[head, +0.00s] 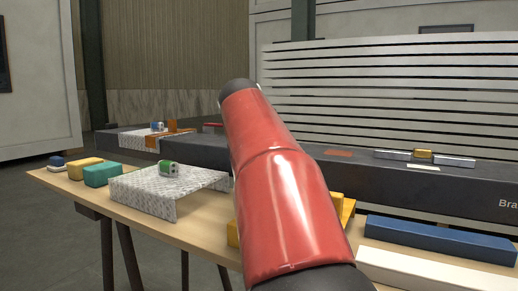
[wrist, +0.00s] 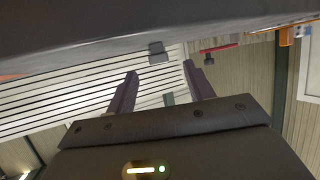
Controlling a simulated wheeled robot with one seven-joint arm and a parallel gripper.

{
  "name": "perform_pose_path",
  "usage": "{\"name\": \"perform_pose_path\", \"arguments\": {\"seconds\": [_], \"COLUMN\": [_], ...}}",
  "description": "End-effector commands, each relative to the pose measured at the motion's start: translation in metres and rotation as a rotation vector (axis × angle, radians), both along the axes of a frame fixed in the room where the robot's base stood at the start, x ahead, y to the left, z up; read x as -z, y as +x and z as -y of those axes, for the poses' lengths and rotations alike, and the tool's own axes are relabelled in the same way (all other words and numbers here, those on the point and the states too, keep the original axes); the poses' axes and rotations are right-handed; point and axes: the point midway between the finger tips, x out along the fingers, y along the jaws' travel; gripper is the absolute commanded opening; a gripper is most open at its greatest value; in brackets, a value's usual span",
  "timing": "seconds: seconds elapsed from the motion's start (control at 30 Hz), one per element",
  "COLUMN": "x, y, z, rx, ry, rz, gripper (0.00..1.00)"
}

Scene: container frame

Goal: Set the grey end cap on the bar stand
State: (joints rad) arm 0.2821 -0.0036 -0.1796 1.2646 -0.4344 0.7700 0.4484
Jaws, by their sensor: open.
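My gripper (wrist: 160,68) is open in the wrist view, its two dark fingers apart with nothing between them. A small grey two-part piece (wrist: 157,52) shows just beyond the fingertips, at the edge of the dark beam; it may be the grey end cap, but I cannot tell for sure. A red bar with a dark end (wrist: 222,47) lies to its right, possibly part of the bar stand. The red bar also shows in the head view (head: 212,127), left of my red arm. In the head view my arm hides the gripper and the grey piece.
The long dark beam (head: 310,155) runs behind the table (head: 80,193). It carries grey bars with a yellow block (head: 424,154) at right. The table holds a patterned white riser (head: 150,198) with a green-and-white piece, teal and yellow blocks, and a blue bar (head: 440,238).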

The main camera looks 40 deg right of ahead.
Motion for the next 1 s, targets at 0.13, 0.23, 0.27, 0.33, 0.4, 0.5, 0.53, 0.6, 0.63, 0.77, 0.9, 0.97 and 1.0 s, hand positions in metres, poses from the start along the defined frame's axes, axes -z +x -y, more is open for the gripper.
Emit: {"name": "perform_pose_path", "arguments": {"seconds": [0.13,0.23,0.27,0.33,0.4,0.5,0.53,0.6,0.63,0.77,0.9,0.97,1.0], "x": [0.005,0.009,0.01,0.013,0.017,0.022,0.023,0.024,0.025,0.025,0.025,0.025,0.025], "y": [0.01,0.017,0.019,0.025,0.033,0.042,0.044,0.048,0.048,0.049,0.049,0.049,0.049], "z": [0.01,0.018,0.02,0.028,0.036,0.046,0.048,0.051,0.052,0.053,0.052,0.052,0.052], "rx": [0.002,0.001,0.002,0.003,0.002,0.003,0.002,0.001,0.001,0.001,0.001,0.001,0.001], "ry": [0.0,0.0,0.001,0.0,0.001,0.001,0.0,0.0,0.0,-0.001,-0.001,-0.001,-0.001], "rz": [-0.001,-0.003,-0.002,-0.002,-0.004,-0.002,-0.001,0.0,0.0,0.0,0.0,0.0,0.0], "gripper": [0.53,0.53,0.53,0.53,0.53,0.53,0.53,0.53,0.53,0.53,0.49,0.41,0.36]}}
